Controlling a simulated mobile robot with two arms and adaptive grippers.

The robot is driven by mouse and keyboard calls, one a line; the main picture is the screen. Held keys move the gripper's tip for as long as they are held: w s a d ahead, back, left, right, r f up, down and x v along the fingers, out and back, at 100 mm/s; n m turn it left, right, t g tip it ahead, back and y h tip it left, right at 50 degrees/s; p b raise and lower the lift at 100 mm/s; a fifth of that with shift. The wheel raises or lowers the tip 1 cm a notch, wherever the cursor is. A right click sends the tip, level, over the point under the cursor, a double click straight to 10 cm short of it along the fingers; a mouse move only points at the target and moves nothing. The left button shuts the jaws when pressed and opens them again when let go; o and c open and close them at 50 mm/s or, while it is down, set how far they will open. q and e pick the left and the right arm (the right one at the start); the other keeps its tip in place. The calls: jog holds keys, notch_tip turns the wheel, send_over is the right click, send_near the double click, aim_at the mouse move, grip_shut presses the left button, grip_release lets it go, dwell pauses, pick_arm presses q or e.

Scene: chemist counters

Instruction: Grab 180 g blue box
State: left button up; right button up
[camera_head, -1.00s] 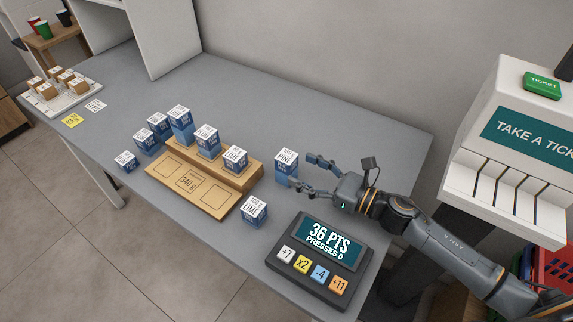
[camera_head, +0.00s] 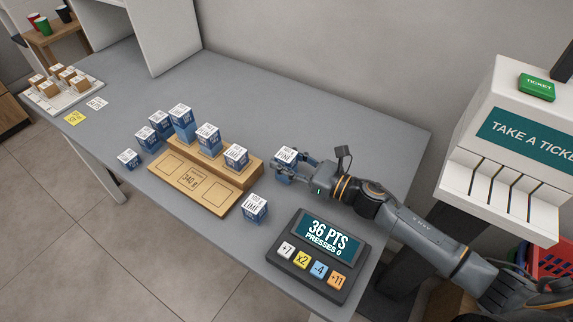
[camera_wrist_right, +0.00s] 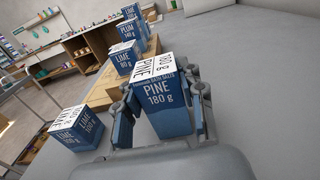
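The 180 g blue box, labelled PINE with a white top (camera_head: 286,153), stands upright on the grey counter, right of the wooden stand. In the right wrist view, the PINE 180 g box (camera_wrist_right: 160,97) fills the middle. My right gripper (camera_head: 284,170) is at the box, with one finger on each side of it. In the right wrist view the fingers of my right gripper (camera_wrist_right: 161,104) look spread around the box; firm contact is not clear. The fingers hide part of the box's lower body in the head view. My left gripper is not in view.
A LIME box (camera_head: 254,208) stands in front of the wooden stand (camera_head: 215,198), which bears several blue boxes. More blue boxes stand left of it. A button console (camera_head: 318,255) is at the front right. A ticket machine (camera_head: 520,140) stands at the right.

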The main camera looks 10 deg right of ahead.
grip_shut()
jog(key=shift+r, duration=0.15)
